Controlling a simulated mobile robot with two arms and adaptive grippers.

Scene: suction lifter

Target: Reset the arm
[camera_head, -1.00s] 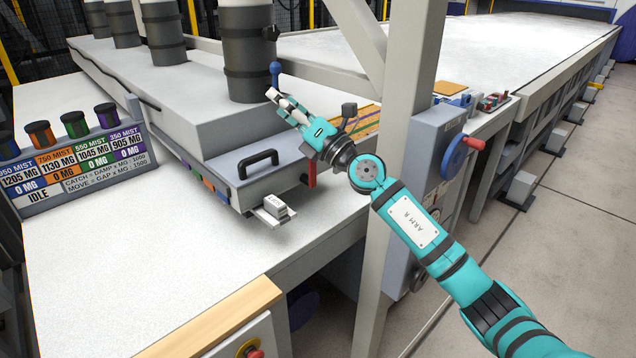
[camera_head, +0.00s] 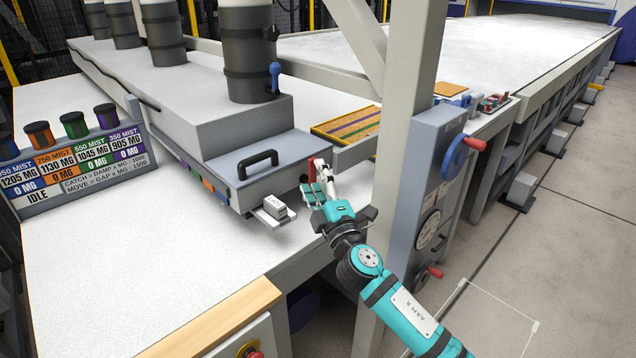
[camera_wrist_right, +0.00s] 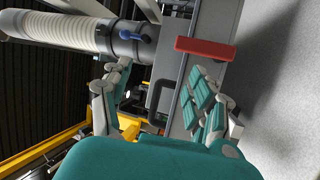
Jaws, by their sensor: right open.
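My right arm, labelled "ARM R", comes in from the lower right in the head view. Its teal gripper (camera_head: 318,190) is beside the front right corner of the grey lifter box (camera_head: 262,182), close to a red handle (camera_head: 312,168). In the right wrist view the gripper (camera_wrist_right: 165,100) has its fingers spread apart with nothing between them. The red handle (camera_wrist_right: 205,48) shows beyond the right-hand finger there; I cannot tell whether they touch. My left gripper is not in view.
A grey post (camera_head: 405,130) stands right of the gripper, with a blue wheel (camera_head: 465,157) on its panel. A black handle (camera_head: 258,163) and a small white block (camera_head: 275,207) are at the lifter's front. A display board (camera_head: 75,165) stands left. The white table (camera_head: 150,270) is largely clear.

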